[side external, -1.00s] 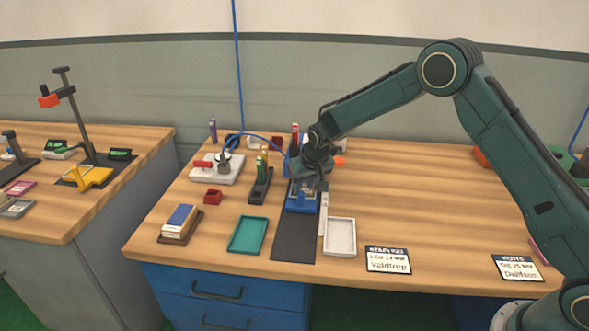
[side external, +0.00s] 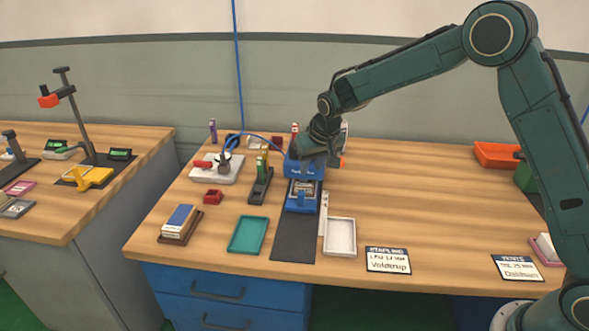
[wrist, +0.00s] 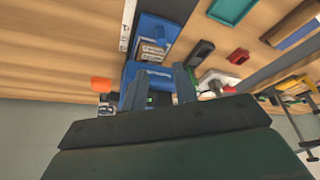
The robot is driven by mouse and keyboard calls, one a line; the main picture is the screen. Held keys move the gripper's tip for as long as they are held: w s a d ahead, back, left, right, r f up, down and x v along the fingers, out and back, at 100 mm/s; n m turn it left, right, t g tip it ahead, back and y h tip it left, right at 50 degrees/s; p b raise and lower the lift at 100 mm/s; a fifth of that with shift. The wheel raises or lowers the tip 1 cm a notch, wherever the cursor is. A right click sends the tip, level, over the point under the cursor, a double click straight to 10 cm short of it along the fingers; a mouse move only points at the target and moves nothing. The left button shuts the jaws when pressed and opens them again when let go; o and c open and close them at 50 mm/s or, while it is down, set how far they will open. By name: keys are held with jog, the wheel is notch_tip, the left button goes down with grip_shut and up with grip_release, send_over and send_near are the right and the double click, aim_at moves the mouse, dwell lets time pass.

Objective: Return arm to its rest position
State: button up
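My gripper (side external: 322,145) is at the back of a blue device on the bench, close to its upper part. The device has a lettered blue head (side external: 305,167) above a blue base (side external: 302,197) that stands on a dark mat (side external: 295,240). In the wrist view, the two grey-blue fingers (wrist: 160,92) stand apart with a gap between them. The lettered blue head (wrist: 152,72) shows beyond them, and I see nothing clearly pinched. Contact with the device cannot be told.
Around the device are a teal tray (side external: 248,235), a white tray (side external: 340,237), a dark holder (side external: 261,186) and a white-based unit (side external: 217,168). Two label cards (side external: 388,260) lie along the front edge. An orange bin (side external: 496,155) is at back right. The bench's middle right is clear.

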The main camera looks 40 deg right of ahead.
jog(key=s+d+r+n, duration=0.1)
jog(key=s+d+r, duration=0.1)
jog(key=s+r, duration=1.5)
jog(key=s+f+n+t+y, duration=0.1)
jog(key=s, duration=2.1)
jog(key=shift+s+f, duration=0.2)
jog(key=shift+s, duration=0.05)
